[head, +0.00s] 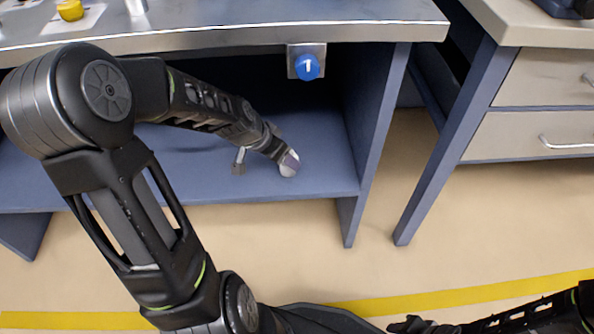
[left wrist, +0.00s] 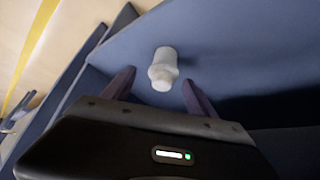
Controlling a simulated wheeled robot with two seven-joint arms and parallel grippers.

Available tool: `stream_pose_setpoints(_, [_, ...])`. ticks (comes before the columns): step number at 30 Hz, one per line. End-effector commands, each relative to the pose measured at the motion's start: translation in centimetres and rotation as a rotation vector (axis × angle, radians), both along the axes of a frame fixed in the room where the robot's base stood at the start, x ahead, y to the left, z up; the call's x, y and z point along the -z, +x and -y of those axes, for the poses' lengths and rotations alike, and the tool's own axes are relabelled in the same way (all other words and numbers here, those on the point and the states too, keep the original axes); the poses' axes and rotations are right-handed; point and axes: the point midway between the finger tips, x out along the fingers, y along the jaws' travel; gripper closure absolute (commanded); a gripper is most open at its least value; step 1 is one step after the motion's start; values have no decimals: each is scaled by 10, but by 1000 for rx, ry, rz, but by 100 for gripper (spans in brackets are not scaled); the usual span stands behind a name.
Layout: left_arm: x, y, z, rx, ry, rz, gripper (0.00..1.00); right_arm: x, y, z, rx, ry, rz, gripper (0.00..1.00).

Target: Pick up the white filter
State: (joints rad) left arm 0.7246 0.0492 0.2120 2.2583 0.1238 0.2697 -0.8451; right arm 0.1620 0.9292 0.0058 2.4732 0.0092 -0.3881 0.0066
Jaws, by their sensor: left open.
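The white filter (left wrist: 163,68) is a small stepped cylinder on the blue-grey shelf in the left wrist view. My left gripper (left wrist: 159,84) is open, with its two dark purple fingers on either side of the filter's near end. Gaps show between the filter and both fingers. In the head view the left gripper (head: 289,157) reaches down to the shelf under the bench, and a white bit of the filter (head: 287,171) shows at its tip; the rest is hidden. My right gripper (head: 412,325) shows partly at the bottom edge of the head view, too dark to read.
The lower shelf (head: 325,165) lies under the bench top (head: 230,32), with a side panel (head: 372,140) at its right. A small grey object (head: 238,162) is left of my gripper. A blue knob (head: 307,67) sticks out at the bench front. A drawer cabinet (head: 530,135) stands right.

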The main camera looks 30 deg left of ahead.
Motion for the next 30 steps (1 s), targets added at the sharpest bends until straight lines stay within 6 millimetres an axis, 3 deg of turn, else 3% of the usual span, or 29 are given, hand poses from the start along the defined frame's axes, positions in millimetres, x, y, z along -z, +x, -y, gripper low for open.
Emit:
stream_pose_setpoints(1, [3, 0, -4, 3, 9, 4, 34, 7, 1, 0, 1, -1, 3, 64])
stream_pose_setpoints(11, [-1, 0, -5, 5, 13, 6, 34, 5, 0, 0, 0, 0, 1, 64])
stream_pose_setpoints(20, [22, 12, -3, 6, 11, 5, 34, 15, 2, 0, 3, -1, 4, 64])
stream_pose_setpoints(30, [24, 13, -3, 6, 12, 6, 34, 16, 2, 0, 3, -1, 5, 64])
